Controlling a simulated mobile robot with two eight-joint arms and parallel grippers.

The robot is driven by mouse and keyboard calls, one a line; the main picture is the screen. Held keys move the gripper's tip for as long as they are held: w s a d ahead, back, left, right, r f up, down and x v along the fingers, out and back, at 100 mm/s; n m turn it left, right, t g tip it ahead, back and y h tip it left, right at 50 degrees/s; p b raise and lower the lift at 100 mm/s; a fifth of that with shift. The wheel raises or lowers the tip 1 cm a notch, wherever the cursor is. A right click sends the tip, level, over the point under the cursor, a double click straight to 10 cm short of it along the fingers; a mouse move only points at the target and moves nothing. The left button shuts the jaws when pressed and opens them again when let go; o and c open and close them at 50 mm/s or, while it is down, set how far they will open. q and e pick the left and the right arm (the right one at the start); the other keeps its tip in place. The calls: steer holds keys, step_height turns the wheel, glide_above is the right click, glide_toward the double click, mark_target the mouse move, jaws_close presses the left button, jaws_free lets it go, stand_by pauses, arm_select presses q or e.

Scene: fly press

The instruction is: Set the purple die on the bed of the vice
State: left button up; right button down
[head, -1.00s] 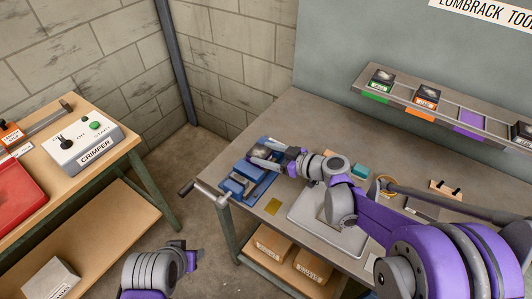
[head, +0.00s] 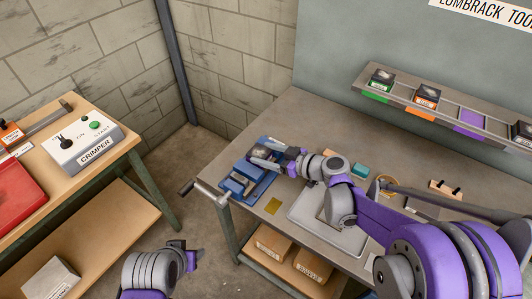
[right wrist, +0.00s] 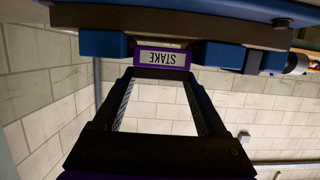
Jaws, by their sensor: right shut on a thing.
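The purple die (right wrist: 163,58), with a purple-edged label reading STAKE, is between the fingertips of my right gripper (right wrist: 161,72). In the head view the die (head: 261,152) shows a dark top at the far end of the blue vice (head: 238,185). My right gripper (head: 274,157) is shut on it. In the right wrist view, blue vice parts (right wrist: 103,44) lie on both sides of the die. I cannot tell whether the die touches the bed. My left gripper (head: 188,257) is low at the front, away from the bench; its finger opening is unclear.
A vice handle (head: 194,188) sticks out past the bench's left edge. The shelf's purple slot (head: 472,119) is empty, beside green- and orange-marked dies. A crimper box (head: 82,143) stands on the left table.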

steer(key=shift+f, duration=0.35)
stand_by(0.7)
stand_by(0.8)
jaws_free()
steer(key=v, duration=1.1)
steer(key=shift+f, duration=0.1)
